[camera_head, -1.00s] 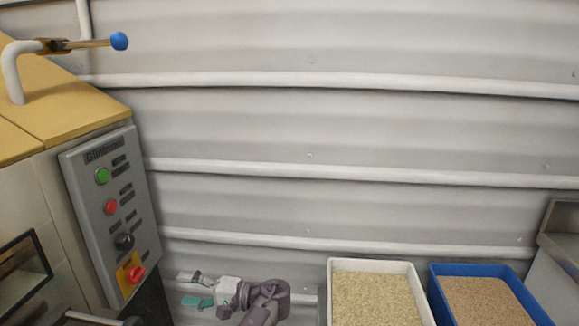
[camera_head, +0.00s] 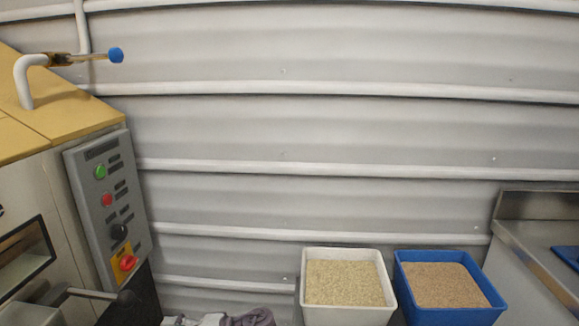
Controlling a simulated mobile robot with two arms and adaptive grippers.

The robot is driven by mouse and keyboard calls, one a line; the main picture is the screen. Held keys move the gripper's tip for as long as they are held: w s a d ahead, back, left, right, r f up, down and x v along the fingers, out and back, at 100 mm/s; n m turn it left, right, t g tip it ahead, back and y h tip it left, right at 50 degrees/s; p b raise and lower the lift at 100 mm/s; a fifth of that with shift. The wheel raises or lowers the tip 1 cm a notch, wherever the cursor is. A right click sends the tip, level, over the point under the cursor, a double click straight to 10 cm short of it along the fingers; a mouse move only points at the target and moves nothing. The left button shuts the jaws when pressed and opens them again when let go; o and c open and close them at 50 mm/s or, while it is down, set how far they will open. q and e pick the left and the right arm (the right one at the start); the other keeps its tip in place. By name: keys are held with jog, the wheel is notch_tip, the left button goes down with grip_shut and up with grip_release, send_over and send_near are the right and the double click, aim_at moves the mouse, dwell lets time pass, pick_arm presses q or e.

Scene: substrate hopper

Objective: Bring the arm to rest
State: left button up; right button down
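Nothing held can be seen. My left arm and gripper are not in view.
A machine with a grey button panel (camera_head: 108,210) and a lever with a blue knob (camera_head: 116,55) stands left. A white bin (camera_head: 346,315) and a blue bin (camera_head: 455,317), both filled with grains, stand right of the arm. A metal counter (camera_head: 530,270) is at far right.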

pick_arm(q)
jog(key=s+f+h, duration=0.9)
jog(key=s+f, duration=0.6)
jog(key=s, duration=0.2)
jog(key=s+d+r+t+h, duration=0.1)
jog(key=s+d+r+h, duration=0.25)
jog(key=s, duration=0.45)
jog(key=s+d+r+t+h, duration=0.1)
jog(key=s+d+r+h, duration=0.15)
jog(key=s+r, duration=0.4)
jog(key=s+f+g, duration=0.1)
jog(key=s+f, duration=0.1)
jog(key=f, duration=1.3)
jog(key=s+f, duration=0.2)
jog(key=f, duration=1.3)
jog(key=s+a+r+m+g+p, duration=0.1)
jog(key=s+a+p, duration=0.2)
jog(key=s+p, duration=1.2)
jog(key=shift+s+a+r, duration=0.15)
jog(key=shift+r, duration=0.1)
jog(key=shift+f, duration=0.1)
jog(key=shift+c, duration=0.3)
pick_arm(e)
jog(key=s+d+r+g, duration=0.1)
jog(key=s+d, duration=0.1)
jog(key=s, duration=1.3)
jog(key=shift+s+d+r, duration=0.25)
jog(key=shift+d+r, duration=0.15)
